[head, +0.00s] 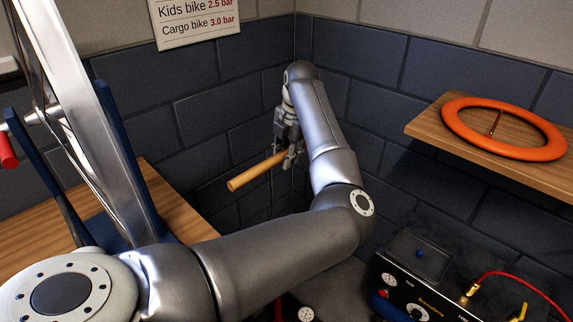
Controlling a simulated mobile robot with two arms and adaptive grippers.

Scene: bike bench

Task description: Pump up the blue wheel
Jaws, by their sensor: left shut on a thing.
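My left gripper (289,154) is shut on a wooden bar handle (256,171), near the room corner. The handle's right end is hidden by the gripper, and what lies below it is mostly hidden by my forearm. A round gauge (306,314) shows at the bottom edge, partly cut off; I cannot tell if it belongs with the handle. At the left, a tall pale grey rim-like piece with thin spokes (80,110) stands tilted between dark blue uprights (122,178). I cannot tell if it is the blue wheel. My right gripper is out of view.
A black box with gauges (403,280) and a red hose (510,279) sits at lower right. An orange ring-shaped wheel (463,122) lies on a wooden shelf (420,126). A wooden bench (165,205) is at left. A pressure sign (193,22) hangs above.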

